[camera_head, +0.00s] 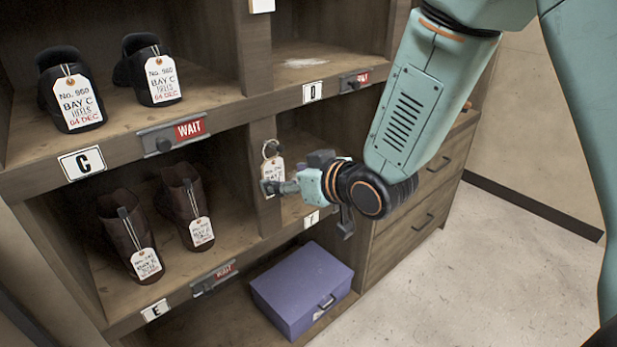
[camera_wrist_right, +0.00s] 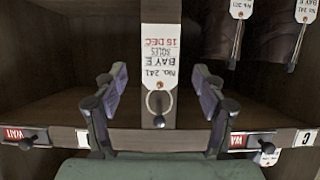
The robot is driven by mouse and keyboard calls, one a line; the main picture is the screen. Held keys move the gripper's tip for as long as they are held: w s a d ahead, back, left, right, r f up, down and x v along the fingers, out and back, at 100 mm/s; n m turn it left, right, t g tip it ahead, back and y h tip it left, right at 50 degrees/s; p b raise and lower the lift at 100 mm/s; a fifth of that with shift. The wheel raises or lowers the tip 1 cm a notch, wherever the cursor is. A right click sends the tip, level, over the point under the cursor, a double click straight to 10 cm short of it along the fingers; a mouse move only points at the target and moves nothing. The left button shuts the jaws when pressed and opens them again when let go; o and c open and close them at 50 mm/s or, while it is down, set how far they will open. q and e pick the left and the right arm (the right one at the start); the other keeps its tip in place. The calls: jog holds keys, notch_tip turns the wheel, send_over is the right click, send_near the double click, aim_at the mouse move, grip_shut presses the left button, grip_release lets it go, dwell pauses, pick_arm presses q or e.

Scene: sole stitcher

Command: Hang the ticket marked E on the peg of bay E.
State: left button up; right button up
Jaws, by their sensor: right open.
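A white ticket (camera_head: 273,176) hangs by a ring (camera_head: 270,149) on the front of the post between bay E and the bay to its right. In the right wrist view, which is upside down, this ticket (camera_wrist_right: 160,62) reads No. 241, BAY E, SOLES, 15 DEC. Its ring (camera_wrist_right: 149,103) is at a dark peg (camera_wrist_right: 159,121). My right gripper (camera_head: 293,173) is open in front of the post. In the wrist view its two fingers (camera_wrist_right: 158,98) stand apart on either side of the ticket and ring. My left gripper is not in view.
Bay E, with its label (camera_head: 157,310), holds brown boots (camera_head: 125,235) with tags. Bay C, with its label (camera_head: 82,163), holds dark shoes (camera_head: 72,90). Red WAIT flags (camera_head: 189,129) line the shelf edges. A purple box (camera_head: 302,288) sits below. Open floor lies right.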

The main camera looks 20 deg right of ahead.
jog(key=v, duration=0.8)
jog(key=shift+s, duration=0.15)
jog(key=shift+r, duration=0.1)
jog(key=s+d+f+m+g+h, duration=0.25)
jog(key=s+f, duration=0.25)
jog(key=f, duration=0.6)
jog(key=s+d+f+m+g+h, duration=0.1)
jog(key=s+f+m+g, duration=0.3)
jog(key=f, duration=0.6)
jog(key=s+f+n+g, duration=0.1)
jog(key=s+f+g, duration=0.2)
jog(key=s+f, duration=0.3)
jog(key=s+f+n+g+h, duration=0.1)
jog(key=s+f+g, duration=0.2)
jog(key=s+f, duration=0.4)
jog(key=s, duration=0.8)
jog(key=shift+f, duration=0.15)
